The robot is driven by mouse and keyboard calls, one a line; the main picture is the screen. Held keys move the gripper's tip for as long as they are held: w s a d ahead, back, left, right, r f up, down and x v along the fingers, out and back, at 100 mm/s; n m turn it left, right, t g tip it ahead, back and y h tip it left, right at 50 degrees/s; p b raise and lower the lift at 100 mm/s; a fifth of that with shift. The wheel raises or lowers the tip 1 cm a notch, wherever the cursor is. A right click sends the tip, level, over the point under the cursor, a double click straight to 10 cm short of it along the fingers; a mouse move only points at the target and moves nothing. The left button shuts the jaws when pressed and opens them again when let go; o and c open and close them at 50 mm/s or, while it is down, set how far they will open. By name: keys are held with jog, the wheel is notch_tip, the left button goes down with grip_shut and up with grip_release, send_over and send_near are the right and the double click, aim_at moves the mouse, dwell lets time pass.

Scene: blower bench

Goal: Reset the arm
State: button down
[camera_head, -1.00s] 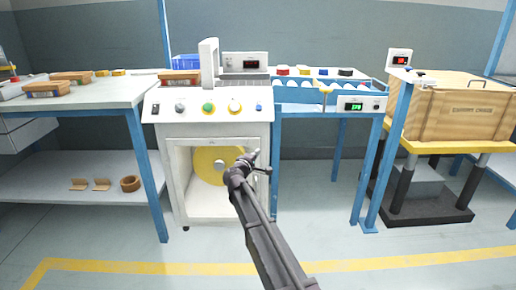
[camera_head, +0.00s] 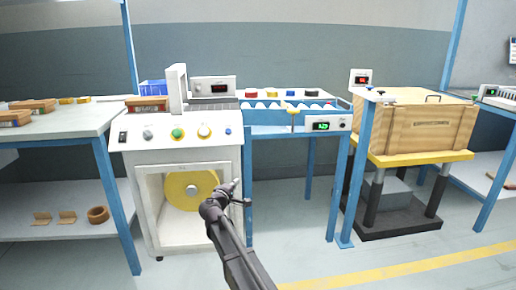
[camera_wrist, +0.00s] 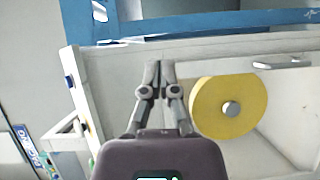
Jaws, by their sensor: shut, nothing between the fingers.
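My gripper (camera_head: 238,184) is at the end of my dark arm, low in front of the white machine cabinet (camera_head: 150,226), near its right front edge in the head view. In the wrist view my gripper (camera_wrist: 157,70) has its two fingers together with nothing between them. Behind and to the right of the fingers is a yellow disc (camera_wrist: 215,108) with a grey hub, inside the open cabinet. The disc also shows in the head view (camera_head: 182,192), left of the gripper. No contact between gripper and cabinet is visible.
A blue-framed roller conveyor (camera_head: 282,131) adjoins the machine on the right. A wooden crate (camera_head: 425,130) rests on a yellow-topped stand (camera_head: 420,159). A bench (camera_head: 60,125) with several brown boxes stands left. The floor (camera_head: 330,265) in front is open.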

jog(key=s+d+f+m+g+h+p, duration=0.1)
jog(key=s+d+f+m+g+p, duration=0.2)
jog(key=d, duration=0.5)
jog(key=s+d+m+g, duration=0.3)
jog(key=s+d, duration=0.2)
jog(key=d, duration=0.3)
jog(key=s+d+f+m+g+h+p, duration=0.1)
jog(key=s+d+f+m+g+p, duration=0.2)
jog(key=d, duration=0.5)
jog(key=s+d+m+g+y+p, duration=0.3)
jog(key=s+d+g+y, duration=0.1)
jog(key=s, duration=0.7)
jog(key=s+d+m+g+y+p, duration=0.2)
jog(key=s+d+g+y, duration=0.15)
jog(key=s, duration=0.85)
notch_tip(320, 180, up, 37)
jog(key=p, duration=3.7)
jog(key=shift+w+a+p, duration=0.25)
jog(key=shift+p, duration=0.05)
